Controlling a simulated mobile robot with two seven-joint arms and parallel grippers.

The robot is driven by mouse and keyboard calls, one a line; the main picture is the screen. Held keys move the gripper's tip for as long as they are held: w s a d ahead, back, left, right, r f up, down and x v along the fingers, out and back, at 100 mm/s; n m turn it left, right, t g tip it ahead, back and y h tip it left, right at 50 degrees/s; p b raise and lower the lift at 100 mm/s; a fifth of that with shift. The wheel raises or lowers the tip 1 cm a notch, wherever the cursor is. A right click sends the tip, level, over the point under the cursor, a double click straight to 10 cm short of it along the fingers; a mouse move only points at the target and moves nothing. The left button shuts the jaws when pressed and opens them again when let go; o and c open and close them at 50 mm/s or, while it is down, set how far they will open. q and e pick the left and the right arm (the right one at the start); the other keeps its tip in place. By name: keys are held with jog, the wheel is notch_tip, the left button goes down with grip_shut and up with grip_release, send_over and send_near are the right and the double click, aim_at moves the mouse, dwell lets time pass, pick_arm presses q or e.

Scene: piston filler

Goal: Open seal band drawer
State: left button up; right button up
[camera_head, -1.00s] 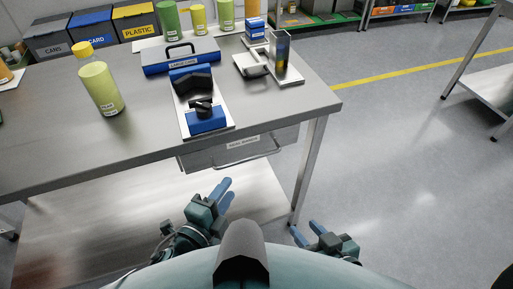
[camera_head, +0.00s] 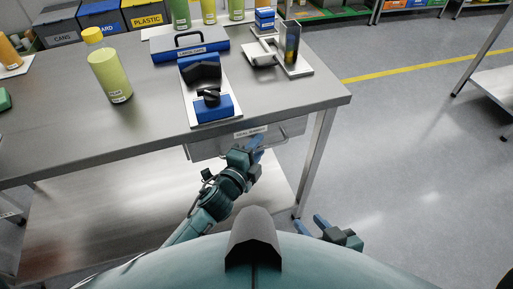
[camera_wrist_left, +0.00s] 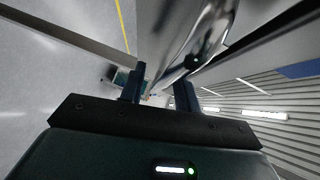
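The grey seal band drawer (camera_head: 205,149) hangs under the front edge of the steel table and looks shut. Its white label (camera_head: 250,132) and part of its metal bar handle (camera_head: 291,139) show in the head view. My left gripper (camera_head: 256,144) is at the drawer front, over the middle of the handle and hiding part of it. In the left wrist view the fingers (camera_wrist_left: 163,92) are apart, with a shiny curved metal surface (camera_wrist_left: 190,35) just beyond them. I cannot tell whether they touch the handle. My right gripper (camera_head: 312,225) is open and empty, low beside my body.
The steel table (camera_head: 60,130) holds a yellow-green bottle (camera_head: 110,76), a blue label case (camera_head: 190,53) and a blue and black device (camera_head: 211,104). A table leg (camera_head: 315,160) stands right of the drawer.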

pick_arm(q)
grip_shut()
dwell(0.6)
